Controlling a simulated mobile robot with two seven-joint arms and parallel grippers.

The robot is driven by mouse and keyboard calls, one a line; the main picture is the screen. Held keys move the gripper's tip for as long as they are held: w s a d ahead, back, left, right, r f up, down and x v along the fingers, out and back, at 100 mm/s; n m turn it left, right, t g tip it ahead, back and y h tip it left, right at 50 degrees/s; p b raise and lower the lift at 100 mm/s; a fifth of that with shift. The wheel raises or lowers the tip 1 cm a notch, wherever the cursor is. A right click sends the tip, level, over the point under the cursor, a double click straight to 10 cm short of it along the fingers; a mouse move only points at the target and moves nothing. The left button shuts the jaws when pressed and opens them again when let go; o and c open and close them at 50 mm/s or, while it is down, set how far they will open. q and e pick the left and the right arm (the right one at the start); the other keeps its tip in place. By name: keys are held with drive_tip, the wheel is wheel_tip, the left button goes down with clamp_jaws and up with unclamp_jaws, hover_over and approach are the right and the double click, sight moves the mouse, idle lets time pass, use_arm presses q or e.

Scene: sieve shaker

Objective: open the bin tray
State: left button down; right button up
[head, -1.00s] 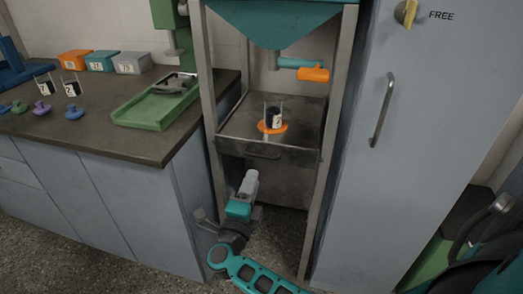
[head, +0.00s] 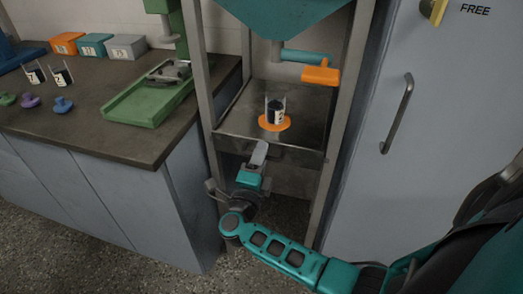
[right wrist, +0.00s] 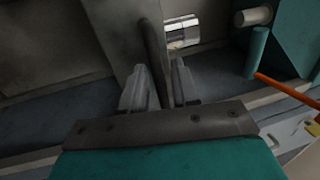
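The bin tray (head: 308,158) is the dark grey, low-fronted piece between the metal legs under the teal hopper. Its front looks flush with the frame. Its bar handle (right wrist: 152,45) shows in the right wrist view as a dark upright bar. My right gripper (head: 261,152) is at the tray front and covers part of the handle in the head view. In the right wrist view its two pale fingers (right wrist: 161,80) stand on either side of the bar, with a narrow gap visible beside it. My left gripper is not in view.
A labelled cup (head: 275,108) stands on an orange disc (head: 262,123) above the tray front. An orange-ended teal lever (head: 320,74) hangs under the hopper (head: 280,15). A counter (head: 100,125) is at left, a grey cabinet (head: 385,195) at right.

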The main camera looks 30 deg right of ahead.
drive_tip(key=shift+c, duration=0.2)
clamp_jaws()
idle(0.5)
